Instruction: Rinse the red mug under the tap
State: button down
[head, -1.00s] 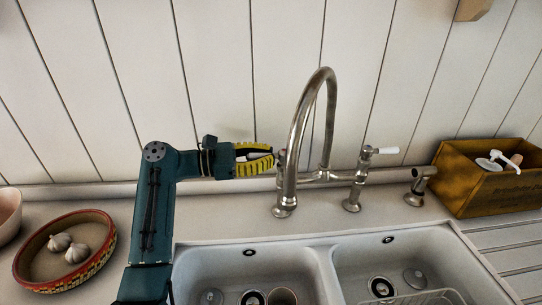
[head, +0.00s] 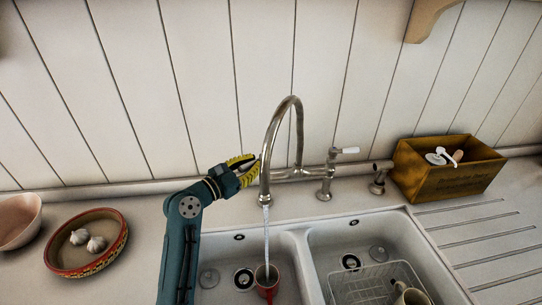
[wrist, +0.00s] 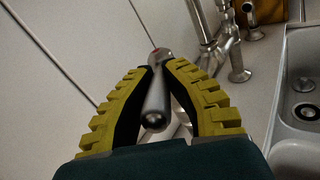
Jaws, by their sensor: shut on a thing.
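The red mug (head: 267,289) stands in the left basin (head: 212,268) of the sink, directly under the tap (head: 266,160). A stream of water (head: 266,236) runs from the spout down to the mug. My gripper (head: 250,172) is behind and left of the spout. In the wrist view my gripper (wrist: 157,88) is shut on a metal tap lever (wrist: 156,100) with a red mark at its far end. In the head view this left lever is mostly hidden by the gripper and spout.
The right tap lever (head: 346,151) has a white handle. The right basin holds a wire rack (head: 352,284) with a pale cup (head: 410,296). A wooden box (head: 446,172) stands at the back right. A bowl with garlic (head: 63,268) and a pinkish bowl (head: 18,222) stand left.

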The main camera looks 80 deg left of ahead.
jog(key=shift+r+y, duration=0.3)
jog(key=c, duration=1.2)
grip_release()
jog(key=shift+o, duration=1.1)
jog(key=shift+f, duration=0.2)
jog(key=v, duration=1.2)
jog(key=shift+r, duration=0.25)
